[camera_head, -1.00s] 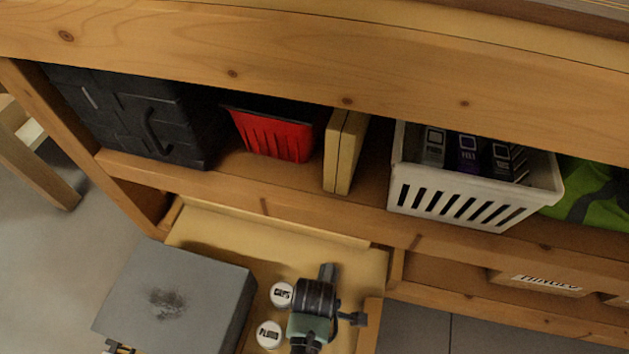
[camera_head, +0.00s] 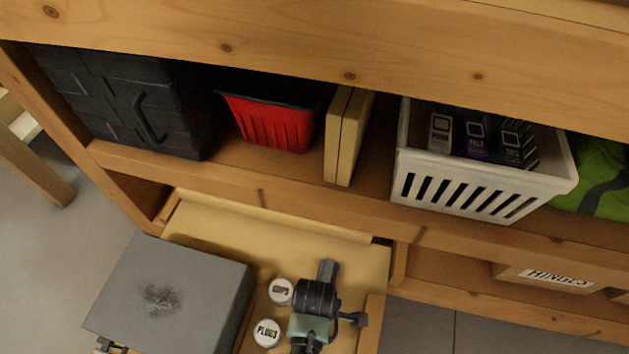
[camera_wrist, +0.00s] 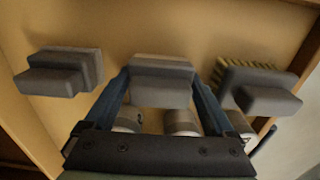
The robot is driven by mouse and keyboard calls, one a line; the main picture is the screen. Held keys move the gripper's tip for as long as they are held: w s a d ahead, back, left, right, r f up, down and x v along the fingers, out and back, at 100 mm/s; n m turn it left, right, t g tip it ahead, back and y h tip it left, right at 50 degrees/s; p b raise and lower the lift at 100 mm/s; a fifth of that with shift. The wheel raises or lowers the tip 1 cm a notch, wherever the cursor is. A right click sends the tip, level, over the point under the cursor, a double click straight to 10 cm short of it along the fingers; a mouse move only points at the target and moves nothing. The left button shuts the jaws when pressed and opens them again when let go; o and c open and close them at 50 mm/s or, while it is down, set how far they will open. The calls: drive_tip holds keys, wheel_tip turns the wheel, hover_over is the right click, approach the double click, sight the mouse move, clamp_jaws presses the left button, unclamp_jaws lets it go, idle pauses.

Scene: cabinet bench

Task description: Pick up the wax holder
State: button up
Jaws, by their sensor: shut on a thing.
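My gripper (camera_wrist: 162,88) shows in the wrist view, with one blue finger on each side of a grey block with a stepped top, the wax holder (camera_wrist: 162,76). The fingers are shut on its sides. Its underside is hidden, so I cannot tell whether it touches the pale surface behind it. I cannot make out the wax holder in the head view.
A grey stepped block (camera_wrist: 62,72) lies left of the wax holder and a yellow-bristled brush (camera_wrist: 258,86) lies right. A white basket (camera_head: 470,190) stands above.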

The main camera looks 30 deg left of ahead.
wheel_tip(320, 180, up, 10)
drive_tip(key=p, duration=0.7)
